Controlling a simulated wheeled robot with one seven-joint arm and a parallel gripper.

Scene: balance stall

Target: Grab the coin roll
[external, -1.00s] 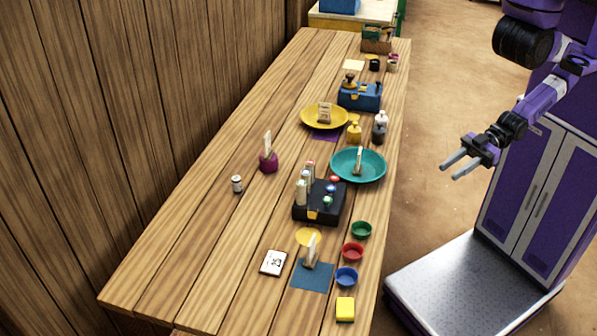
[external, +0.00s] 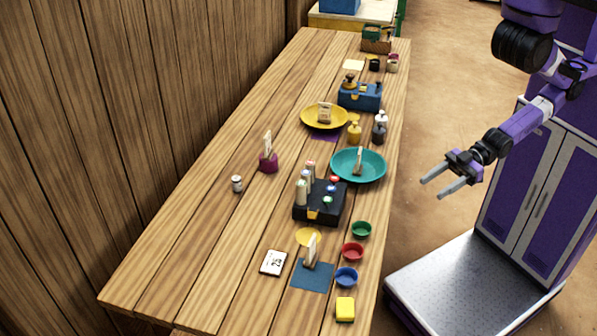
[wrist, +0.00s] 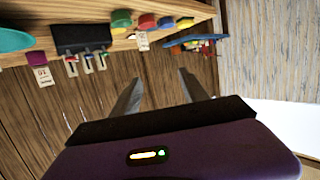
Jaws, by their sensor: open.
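A small light cylinder with dark bands (external: 237,184) stands alone on the left part of the table; it may be the coin roll, but its markings are too small to tell. Several upright light tubes (external: 301,193) stand in a black caddy (external: 313,216) nearer the table's middle, and I cannot tell whether one is a coin roll. The caddy also shows in the wrist view (wrist: 82,36). My gripper (external: 432,187) is open and empty, off the table's right edge and well apart from these things. Its two fingers show spread in the wrist view (wrist: 160,76).
A teal plate (external: 374,176) holding a card stands behind the caddy. A purple card holder (external: 268,164) stands near the small cylinder. The table's front left is clear.

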